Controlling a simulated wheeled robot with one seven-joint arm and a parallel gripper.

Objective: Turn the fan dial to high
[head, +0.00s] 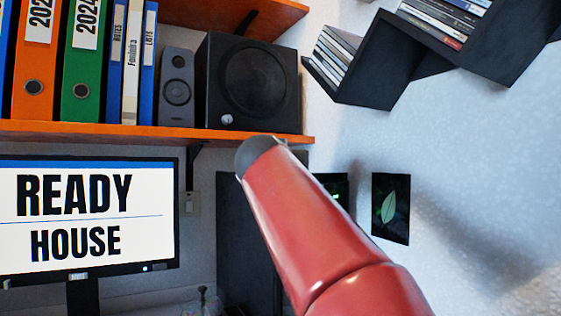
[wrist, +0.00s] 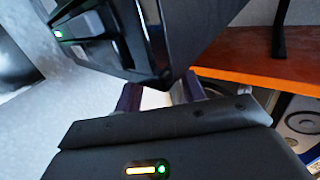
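I cannot make out a fan or a fan dial in either view. My red arm reaches up through the middle of the head view and hides what is behind it; my gripper's fingers do not show there. In the wrist view my gripper (wrist: 160,92) shows two dark fingers standing apart with a pale gap between them. It is open and nothing shows between the fingers. A black boxy device (wrist: 120,45) with a small green light is just beyond the fingers; I cannot tell whether they touch it.
An orange shelf (head: 110,132) carries binders, a small grey speaker (head: 177,88) and a large black speaker (head: 250,85) with a silver knob. A monitor (head: 90,215) is below. Black disc shelves (head: 365,85) are at upper right. A leaf picture (head: 391,208) hangs on the wall.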

